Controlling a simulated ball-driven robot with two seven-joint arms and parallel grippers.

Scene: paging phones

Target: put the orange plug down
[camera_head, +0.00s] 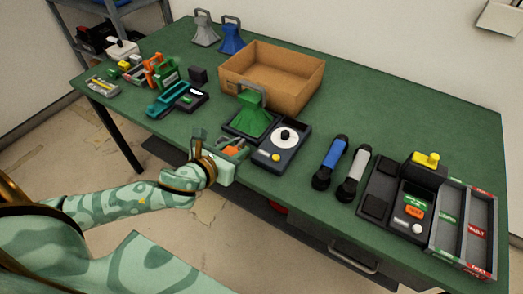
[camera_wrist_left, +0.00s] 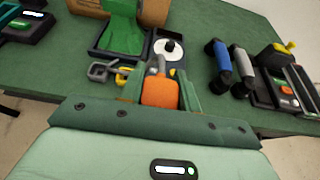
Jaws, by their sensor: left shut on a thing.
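The orange plug (camera_head: 232,149) is at the front edge of the green table, between the fingers of my left gripper (camera_head: 235,147). In the left wrist view the orange plug (camera_wrist_left: 159,92) sits upright between the two green fingers (camera_wrist_left: 159,90), which are shut on it. A grey metal part shows at its far end. Whether its far end touches the table I cannot tell. My right gripper is not in view.
Just beyond the gripper are a black tray with a green funnel-shaped piece (camera_head: 252,121) and a dial box (camera_head: 283,143). An open cardboard box (camera_head: 272,88) stands behind. Blue (camera_head: 330,158) and grey (camera_head: 353,173) handsets lie to the right, beside a divided tray (camera_head: 464,230).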

